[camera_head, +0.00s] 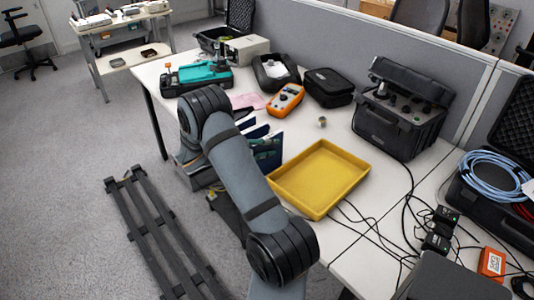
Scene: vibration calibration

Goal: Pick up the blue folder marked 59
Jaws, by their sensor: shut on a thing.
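Several dark blue folders (267,151) stand upright side by side at the table's left front edge, just left of the yellow tray. My arm covers part of them, and I cannot read a number 59 on any of them. My arm reaches up from the bottom of the picture and bends beside the folders. My gripper is hidden behind the arm, so its jaws and anything in them do not show.
A yellow tray (318,178) sits right of the folders. An orange meter (285,99), black cases (328,87) and a large black instrument (398,112) stand behind. Cables and a small orange box (491,263) lie at the right. Little table is free.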

